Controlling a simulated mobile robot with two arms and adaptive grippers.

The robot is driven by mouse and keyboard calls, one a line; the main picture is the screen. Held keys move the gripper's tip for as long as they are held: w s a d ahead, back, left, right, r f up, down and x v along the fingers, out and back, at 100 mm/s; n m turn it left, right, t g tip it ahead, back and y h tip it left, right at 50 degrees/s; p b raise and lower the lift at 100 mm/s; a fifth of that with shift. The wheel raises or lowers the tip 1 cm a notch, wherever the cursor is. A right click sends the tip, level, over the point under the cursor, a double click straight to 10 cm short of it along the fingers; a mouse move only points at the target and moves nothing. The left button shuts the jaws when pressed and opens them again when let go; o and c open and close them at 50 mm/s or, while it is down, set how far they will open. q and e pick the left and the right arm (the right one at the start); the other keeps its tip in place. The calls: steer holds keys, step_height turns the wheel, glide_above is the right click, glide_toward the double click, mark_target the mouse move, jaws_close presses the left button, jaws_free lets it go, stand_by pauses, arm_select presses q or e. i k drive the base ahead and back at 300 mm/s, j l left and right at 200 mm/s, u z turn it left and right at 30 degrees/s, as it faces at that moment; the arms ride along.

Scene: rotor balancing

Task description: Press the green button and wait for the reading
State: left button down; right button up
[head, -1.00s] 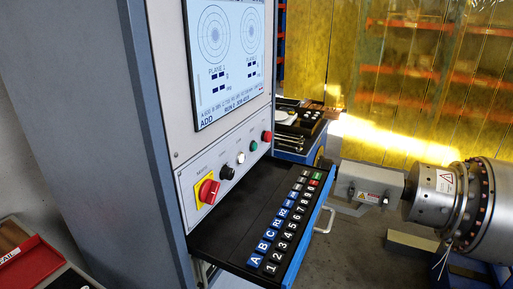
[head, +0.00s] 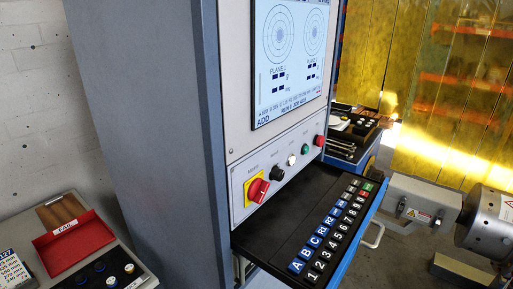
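The green button (head: 305,149) is a small round button on the light control panel (head: 262,172) of the grey cabinet. It sits between a white button (head: 291,160) and a red button (head: 319,140). The screen (head: 290,62) above the panel shows two round plots, labels for plane 1 and plane 2, and small text with "ADD" at the bottom left. Nothing touches the green button. Neither of my grippers shows in the head view.
A black key tray (head: 265,232) with lettered and numbered keys juts out below the panel. A red-yellow switch (head: 257,190) and a black knob (head: 277,172) are left of the buttons. A red FAIL tray (head: 72,247) is at lower left. The rotor (head: 488,225) is at right.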

mark_target(306, 150)
steer(key=l+u, duration=0.25)
steer(key=l, duration=0.3)
steer(key=l+u, duration=0.2)
steer(key=l, duration=0.3)
steer(key=l+u, duration=0.25)
steer(key=l, duration=0.3)
steer(key=k+l+u, duration=0.1)
steer(key=l+u, duration=0.15)
steer(key=l, duration=0.25)
steer(key=k+l+u, duration=0.25)
steer(key=l, duration=0.6)
steer(key=k+l, duration=0.15)
steer(key=l, duration=0.2)
